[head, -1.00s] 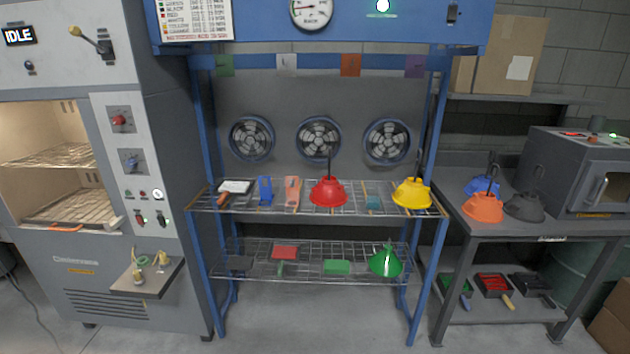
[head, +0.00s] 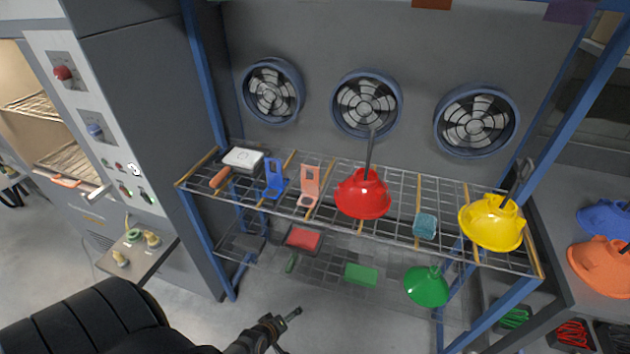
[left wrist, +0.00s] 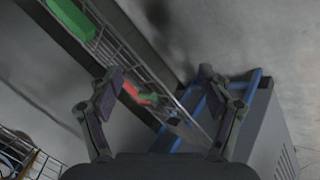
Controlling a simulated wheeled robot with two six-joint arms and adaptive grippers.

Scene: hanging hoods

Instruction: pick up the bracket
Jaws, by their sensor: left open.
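Two brackets stand on the upper wire shelf of the rack: a blue bracket (head: 274,180) and a salmon-pink bracket (head: 309,187) to its right. Both are upright L-shaped pieces with an opening in the back plate. My left gripper (head: 284,322) is at the bottom of the head view, in front of and below the shelves, apart from both brackets. In the left wrist view its two fingers (left wrist: 160,76) are spread with nothing between them held. Neither bracket can be made out in the left wrist view. My right gripper is out of view.
The upper shelf also holds a white-topped tool (head: 240,160), a red hood (head: 362,193), a teal block (head: 425,226) and a yellow hood (head: 491,222). A grey oven cabinet (head: 150,100) stands left.

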